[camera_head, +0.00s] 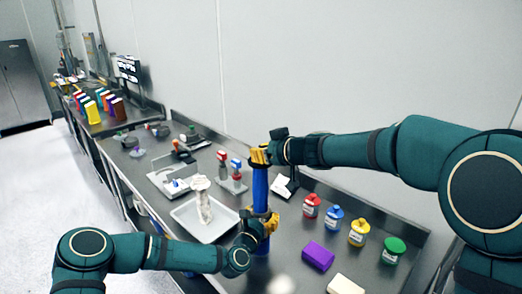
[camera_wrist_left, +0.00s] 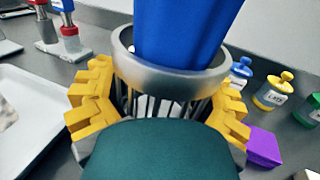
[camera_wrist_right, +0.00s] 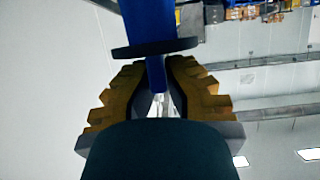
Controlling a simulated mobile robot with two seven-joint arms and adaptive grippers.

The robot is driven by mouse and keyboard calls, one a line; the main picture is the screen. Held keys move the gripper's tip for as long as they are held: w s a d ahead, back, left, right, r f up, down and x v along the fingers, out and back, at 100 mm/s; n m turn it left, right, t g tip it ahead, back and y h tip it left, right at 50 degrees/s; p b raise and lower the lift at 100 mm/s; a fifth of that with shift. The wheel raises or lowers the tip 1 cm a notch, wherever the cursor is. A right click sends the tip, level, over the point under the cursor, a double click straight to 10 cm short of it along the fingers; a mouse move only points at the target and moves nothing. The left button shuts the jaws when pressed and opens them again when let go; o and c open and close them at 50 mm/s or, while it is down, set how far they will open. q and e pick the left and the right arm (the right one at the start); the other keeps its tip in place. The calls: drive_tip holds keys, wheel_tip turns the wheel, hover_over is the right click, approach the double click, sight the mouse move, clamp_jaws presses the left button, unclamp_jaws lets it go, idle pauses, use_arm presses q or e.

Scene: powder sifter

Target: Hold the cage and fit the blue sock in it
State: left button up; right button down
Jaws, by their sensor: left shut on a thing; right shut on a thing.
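The blue sock (camera_head: 260,188) stands upright as a long tube between my two grippers. My right gripper (camera_head: 260,155) is shut on its upper end; in the right wrist view the blue sock (camera_wrist_right: 150,25) passes a dark flat ring between the yellow fingers. My left gripper (camera_head: 265,222) is shut around the cage (camera_wrist_left: 175,78), a metal ring with thin bars below it. In the left wrist view the sock (camera_wrist_left: 185,30) enters the ring. Some blue shows below my left gripper in the head view. How deep the sock sits in the cage is hidden.
A white tray (camera_head: 181,216) holding a pale crumpled item stands left of the grippers. Several capped jars (camera_head: 334,219) line the right of the bench, near a purple block (camera_head: 318,256). Red- and blue-topped tools (camera_head: 235,176) stand behind. The front-right bench has little free room.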

sight(267, 199)
drive_tip(key=shift+f, duration=7.7)
drive_tip(key=c, duration=1.1)
unclamp_jaws()
drive_tip(key=shift+o, duration=0.2)
drive_tip(key=shift+s, duration=0.1)
drive_tip(key=v, duration=1.2)
